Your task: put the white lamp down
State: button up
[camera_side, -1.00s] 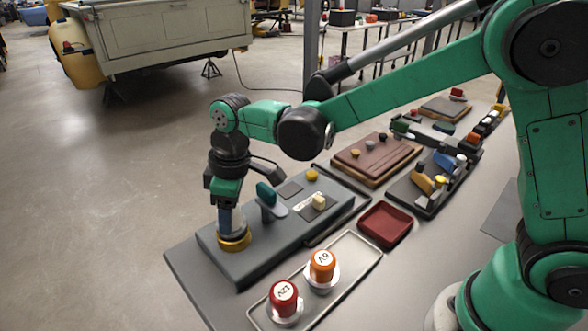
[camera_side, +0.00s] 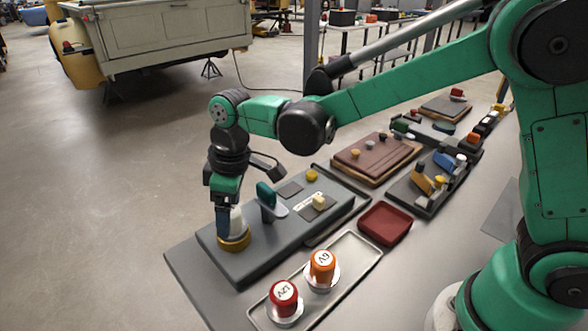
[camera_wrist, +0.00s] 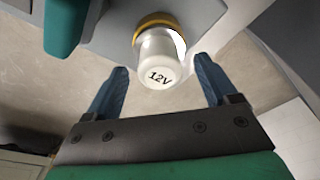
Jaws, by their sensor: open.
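The white lamp (camera_wrist: 160,62) has a "12V" mark on its end in the wrist view. It stands in the yellow ring (camera_wrist: 155,20) on the grey box. In the side view the lamp (camera_side: 237,221) and the ring (camera_side: 234,244) are at the box's near left end, with the lamp partly behind a finger. My gripper (camera_wrist: 163,88) is open, with one blue finger on each side of the lamp's end and a gap to both. It also shows in the side view (camera_side: 224,222).
A teal lever (camera_side: 266,195) stands on the grey box (camera_side: 290,232) just right of the lamp. A metal tray (camera_side: 335,286) holds a red lamp (camera_side: 284,298) and an orange lamp (camera_side: 322,267). A dark red dish (camera_side: 385,224) is empty.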

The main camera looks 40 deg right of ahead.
aim_at(242, 220)
notch_tip(242, 220, up, 11)
jog(key=s+d, duration=0.1)
jog(key=s+d+f+m+t, duration=0.2)
jog(key=s+d+m+t, duration=0.1)
jog(key=d, duration=0.3)
jog(key=s+d+f+m+t+h, duration=0.1)
jog(key=s+d+f+m+t, duration=0.2)
jog(key=s+d+m, duration=0.3)
jog(key=shift+d, duration=0.7)
jog(key=shift+o, duration=0.2)
jog(key=shift+s, duration=0.1)
